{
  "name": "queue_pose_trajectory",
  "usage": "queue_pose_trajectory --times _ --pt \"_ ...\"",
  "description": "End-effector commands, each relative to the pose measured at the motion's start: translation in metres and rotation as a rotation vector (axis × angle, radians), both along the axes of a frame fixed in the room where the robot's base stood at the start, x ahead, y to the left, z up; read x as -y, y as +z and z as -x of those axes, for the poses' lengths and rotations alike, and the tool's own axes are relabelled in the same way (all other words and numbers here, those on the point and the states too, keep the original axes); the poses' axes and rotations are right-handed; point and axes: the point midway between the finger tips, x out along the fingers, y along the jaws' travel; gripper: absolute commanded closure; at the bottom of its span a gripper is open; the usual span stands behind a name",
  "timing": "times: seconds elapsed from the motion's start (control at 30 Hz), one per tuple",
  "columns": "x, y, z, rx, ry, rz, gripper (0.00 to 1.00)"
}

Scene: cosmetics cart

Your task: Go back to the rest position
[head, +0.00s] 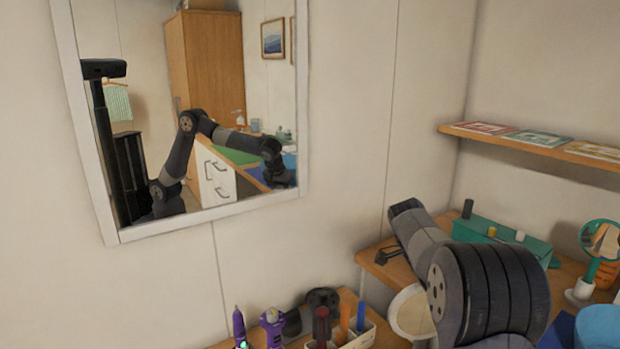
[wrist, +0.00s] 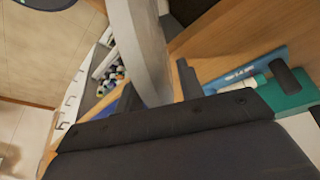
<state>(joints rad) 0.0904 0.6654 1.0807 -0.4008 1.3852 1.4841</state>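My arm reaches in from the lower right of the head view, its link rising up and to the left. My gripper (head: 388,256) shows there as small dark fingers just left of the link, over the desk's left edge; the rest of it is hidden behind the link. In the wrist view, two dark fingers of my gripper (wrist: 238,80) stand apart with nothing seen held between them. The wall mirror (head: 190,110) reflects my bent arm, with its end low over a surface.
A teal box (head: 505,240) lies on the desk to the right and shows in the wrist view (wrist: 300,95). A small round mirror (head: 600,240) stands right of it. Purple bottles (head: 272,325) and pen holders (head: 355,335) stand at the lower middle. A shelf (head: 540,148) juts from the wall.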

Motion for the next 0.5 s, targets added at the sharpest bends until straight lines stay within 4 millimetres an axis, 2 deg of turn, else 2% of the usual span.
queue_pose_trajectory --times 0.1,0.17,0.2,0.5 --pt "0.000 -0.004 0.003 0.035 -0.001 -0.002 0.64" --pt "-0.002 0.002 0.004 0.058 0.000 -0.004 0.64" --pt "-0.006 0.014 0.003 0.061 0.002 -0.003 0.64" --pt "-0.029 0.071 0.005 0.057 0.002 -0.004 0.64"
